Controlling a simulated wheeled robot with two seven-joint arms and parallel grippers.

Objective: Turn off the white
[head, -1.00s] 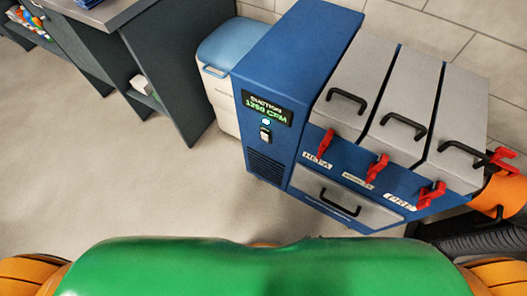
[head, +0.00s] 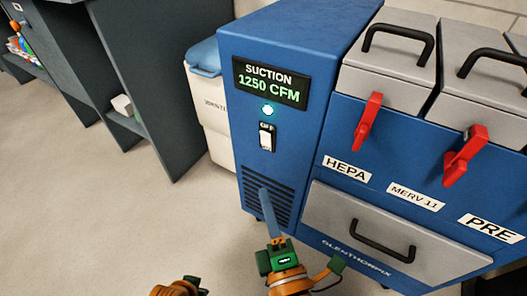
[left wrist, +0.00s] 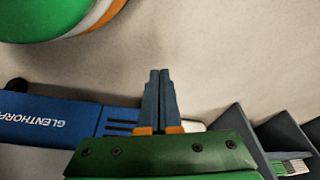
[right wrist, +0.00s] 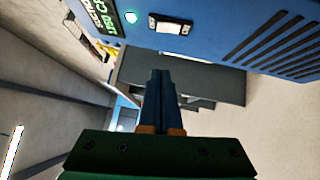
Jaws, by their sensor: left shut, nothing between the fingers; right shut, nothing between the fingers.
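A white rocker switch (head: 266,138) in a black frame sits on the narrow front of the blue suction machine (head: 290,50). Above it a round light (head: 268,110) glows green and a display (head: 270,83) reads SUCTION 1250 CFM. In the right wrist view the switch (right wrist: 171,26) and light (right wrist: 130,17) show at the top. My right gripper (head: 264,190) is shut and empty, below the switch in front of the vent slats, apart from the switch. My left gripper (left wrist: 159,72) is shut and empty; only part of that arm shows at the head view's bottom edge.
Lidded bins with black handles and red latches (head: 367,122) top the machine at right, above a grey drawer (head: 395,240). A white bin with a blue lid (head: 203,100) stands left of the machine, beside dark shelving (head: 140,80). The floor in front is clear.

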